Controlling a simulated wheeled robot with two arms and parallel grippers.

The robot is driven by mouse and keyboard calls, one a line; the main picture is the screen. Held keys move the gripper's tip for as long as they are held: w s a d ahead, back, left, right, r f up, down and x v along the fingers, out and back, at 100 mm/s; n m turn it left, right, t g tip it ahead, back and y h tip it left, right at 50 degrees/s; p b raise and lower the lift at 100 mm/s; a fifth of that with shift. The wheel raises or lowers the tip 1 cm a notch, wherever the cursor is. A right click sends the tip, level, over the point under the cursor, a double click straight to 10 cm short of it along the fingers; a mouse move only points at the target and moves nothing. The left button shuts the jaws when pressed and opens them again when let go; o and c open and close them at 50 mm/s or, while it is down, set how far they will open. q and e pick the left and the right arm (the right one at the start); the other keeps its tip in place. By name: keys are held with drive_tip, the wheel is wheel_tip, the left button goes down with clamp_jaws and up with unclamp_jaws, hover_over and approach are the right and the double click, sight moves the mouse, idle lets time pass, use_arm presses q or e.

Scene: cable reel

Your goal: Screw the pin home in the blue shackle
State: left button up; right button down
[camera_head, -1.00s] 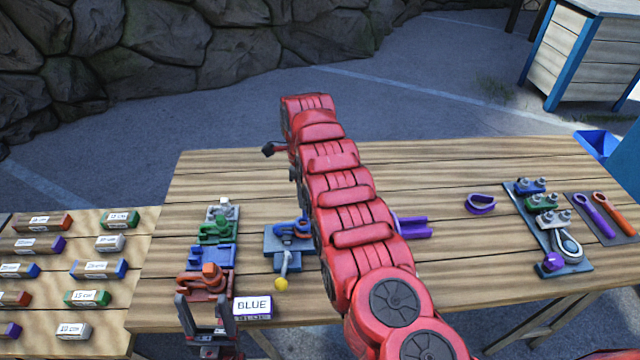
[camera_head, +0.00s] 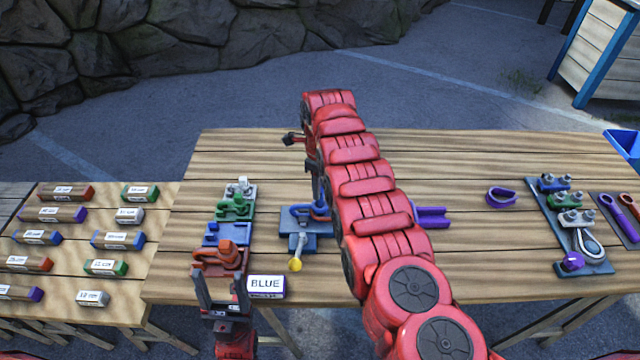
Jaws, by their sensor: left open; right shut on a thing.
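The blue shackle (camera_head: 321,210) sits on a grey-blue fixture plate (camera_head: 293,217) in the middle of the table. A grey lever with a yellow knob (camera_head: 295,265) sticks out at the front of the plate. My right arm reaches over from the lower right and covers much of this spot. My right gripper (camera_head: 316,186) points down at the shackle, mostly hidden behind the arm. It is shut, seemingly on the pin, which I cannot make out. My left gripper (camera_head: 221,292) is open and empty at the table's front edge, before the orange shackle holder (camera_head: 218,262).
A BLUE sign (camera_head: 265,284) stands right of my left gripper. Green (camera_head: 235,206) and blue (camera_head: 228,234) holders line up behind the orange one. A purple shackle (camera_head: 501,196) and a plate with clamps (camera_head: 570,225) lie right. Labelled blocks (camera_head: 118,240) cover the left table.

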drive_tip(key=shift+f, duration=0.3)
drive_tip(key=shift+f+b, duration=1.05)
drive_tip(key=shift+b, duration=0.25)
idle(0.6)
drive_tip(key=c, duration=1.3)
unclamp_jaws()
clamp_jaws()
